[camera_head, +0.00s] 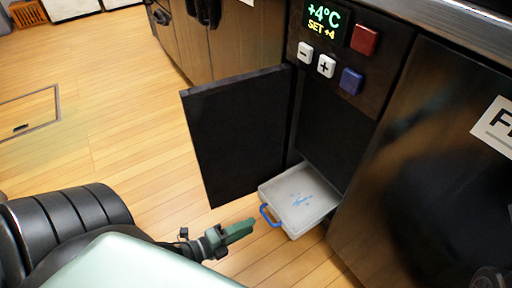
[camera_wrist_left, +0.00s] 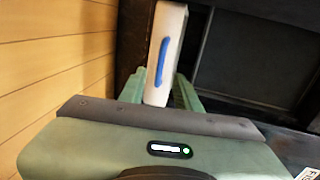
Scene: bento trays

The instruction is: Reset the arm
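My left gripper (camera_head: 241,229) is low in front of the cabinet in the head view, with green fingers pointing right. In the left wrist view its two fingers (camera_wrist_left: 158,88) stand apart, so it is open, and I see nothing held. A whitish tray (camera_head: 297,196) with a blue handle (camera_head: 268,215) sticks out of the low compartment. The fingertips are just left of the handle and look apart from it. In the left wrist view the tray's pale front (camera_wrist_left: 166,30) and blue handle (camera_wrist_left: 161,62) show beyond and between the fingers. I do not see my right gripper.
A dark cabinet door (camera_head: 237,130) stands open left of the tray. Above is a panel with a display (camera_head: 325,20) reading +4°C and several buttons. A dark appliance front (camera_head: 430,180) is on the right. The wooden floor (camera_head: 120,130) on the left is mostly clear.

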